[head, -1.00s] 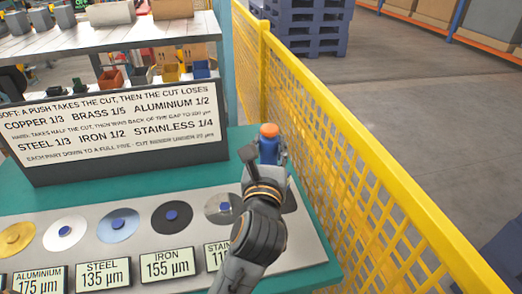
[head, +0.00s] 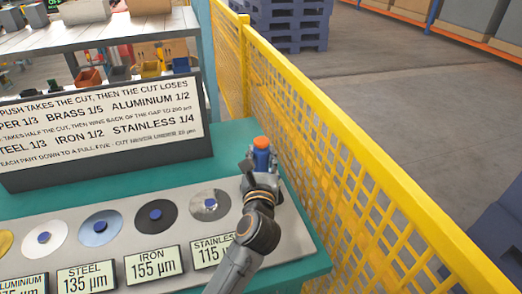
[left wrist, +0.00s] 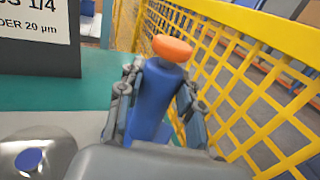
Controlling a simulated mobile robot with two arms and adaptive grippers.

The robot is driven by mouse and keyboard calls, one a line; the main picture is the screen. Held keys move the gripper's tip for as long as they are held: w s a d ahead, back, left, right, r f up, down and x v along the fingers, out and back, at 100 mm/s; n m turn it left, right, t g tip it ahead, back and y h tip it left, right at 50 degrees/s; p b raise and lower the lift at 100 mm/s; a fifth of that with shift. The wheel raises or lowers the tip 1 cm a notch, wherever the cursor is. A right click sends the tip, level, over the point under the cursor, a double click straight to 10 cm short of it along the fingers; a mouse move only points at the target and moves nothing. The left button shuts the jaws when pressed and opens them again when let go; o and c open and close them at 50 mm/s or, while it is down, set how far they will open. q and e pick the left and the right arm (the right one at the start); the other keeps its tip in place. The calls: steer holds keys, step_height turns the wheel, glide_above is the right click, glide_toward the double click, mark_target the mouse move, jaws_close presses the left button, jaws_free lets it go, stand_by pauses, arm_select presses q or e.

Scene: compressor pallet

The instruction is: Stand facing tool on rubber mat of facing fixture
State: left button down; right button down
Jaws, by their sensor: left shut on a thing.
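The facing tool (head: 261,158) is a blue body with an orange top. My left gripper (head: 258,172) is shut on it and holds it upright at the right end of the facing fixture (head: 292,236). In the left wrist view the tool (left wrist: 148,103) stands between the two fingers, its orange cap above them. The rubber mat is hidden behind my gripper and wrist, so I cannot tell whether the tool's foot touches it. My right gripper is out of view.
The fixture holds several discs, the stainless one (head: 210,205) nearest my gripper, with value labels in front. A sign board (head: 100,130) stands behind on the green table (head: 225,150). A yellow mesh fence (head: 340,170) runs close along the right side.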

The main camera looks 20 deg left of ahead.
arm_select(q)
steer(key=shift+r, duration=0.15)
steer(key=c, duration=1.3)
jaws_free()
steer(key=shift+f, duration=0.3)
steer(key=o, duration=0.4)
steer(key=shift+s+r, duration=0.1)
steer(key=shift+r, duration=0.1)
steer(key=b+v, duration=0.1)
steer(key=v, duration=1.1)
steer(key=shift+b, duration=0.3)
steer(key=shift+r, duration=0.1)
